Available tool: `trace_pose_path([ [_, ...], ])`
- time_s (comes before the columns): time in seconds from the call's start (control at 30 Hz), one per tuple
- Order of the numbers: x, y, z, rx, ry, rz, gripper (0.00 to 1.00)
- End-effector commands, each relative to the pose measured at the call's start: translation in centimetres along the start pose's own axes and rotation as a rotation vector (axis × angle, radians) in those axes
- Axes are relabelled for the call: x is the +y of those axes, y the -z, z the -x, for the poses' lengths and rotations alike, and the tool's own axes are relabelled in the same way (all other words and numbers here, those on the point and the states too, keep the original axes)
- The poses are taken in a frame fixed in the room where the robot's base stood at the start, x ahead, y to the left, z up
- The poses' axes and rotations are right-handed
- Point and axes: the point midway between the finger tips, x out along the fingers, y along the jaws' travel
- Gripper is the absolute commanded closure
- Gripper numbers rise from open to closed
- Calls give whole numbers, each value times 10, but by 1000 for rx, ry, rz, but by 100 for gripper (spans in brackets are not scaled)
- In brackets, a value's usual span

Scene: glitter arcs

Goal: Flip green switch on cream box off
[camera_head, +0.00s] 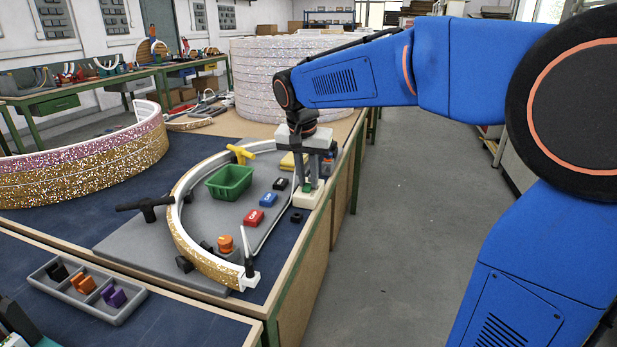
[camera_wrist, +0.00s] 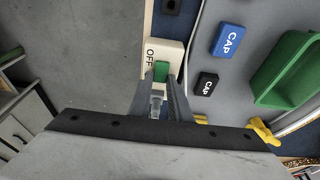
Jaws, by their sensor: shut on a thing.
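The cream box (camera_head: 308,199) stands at the right edge of the blue-topped bench, below my gripper. It also shows in the wrist view (camera_wrist: 174,50), with the word OFF printed at its left part. The green switch (camera_wrist: 162,70) on the box is partly hidden by my fingers; which way it is tipped I cannot tell. My gripper (camera_wrist: 161,80) points down at the box, with its two fingers on either side of the green switch and shut on it. In the head view my gripper (camera_head: 311,180) hides most of the switch.
A green bin (camera_head: 230,183), a red cap block (camera_head: 254,217), a blue cap block (camera_head: 267,200) and a black cap block (camera_head: 280,184) lie left of the box. A curved glitter arc (camera_head: 181,222) bounds them. The floor (camera_head: 400,210) to the right is clear.

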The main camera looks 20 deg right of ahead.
Motion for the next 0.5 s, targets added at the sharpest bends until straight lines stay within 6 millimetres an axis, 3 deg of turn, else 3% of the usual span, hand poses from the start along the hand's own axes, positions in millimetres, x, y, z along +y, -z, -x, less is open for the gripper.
trace_pose_path([
  [0.5, 0, -3, 1, 79, 1, 0, 100],
])
